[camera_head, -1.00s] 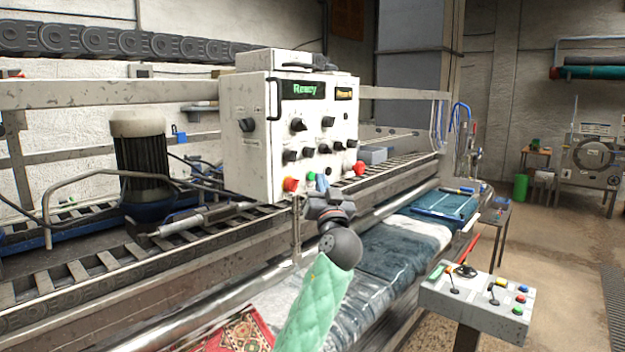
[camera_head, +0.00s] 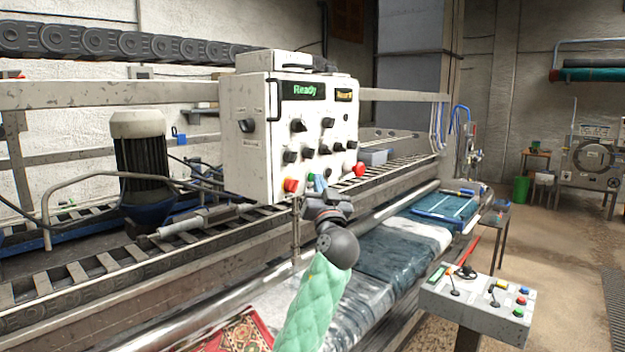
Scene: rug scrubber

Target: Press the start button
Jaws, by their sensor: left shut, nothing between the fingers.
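A white control panel (camera_head: 248,150) stands on the machine, with a lit green "Ready" display and several black knobs. Along its lower edge are a red button (camera_head: 290,185) at the left, a green button (camera_head: 311,177) beside it, and a larger red knob (camera_head: 359,170) at the right. My left gripper (camera_head: 320,184) is shut and empty, its bluish tips up at the panel's lower edge, just right of the green button. I cannot tell whether the tips touch the panel. The gripper may hide part of the lower row. My right gripper is not in view.
A rail and roller conveyor (camera_head: 110,262) runs below the panel, with a black motor (camera_head: 142,165) at the left. Rugs lie on the bed below. A separate grey control box (camera_head: 478,300) with levers and colored buttons stands at the lower right. Open floor lies at the right.

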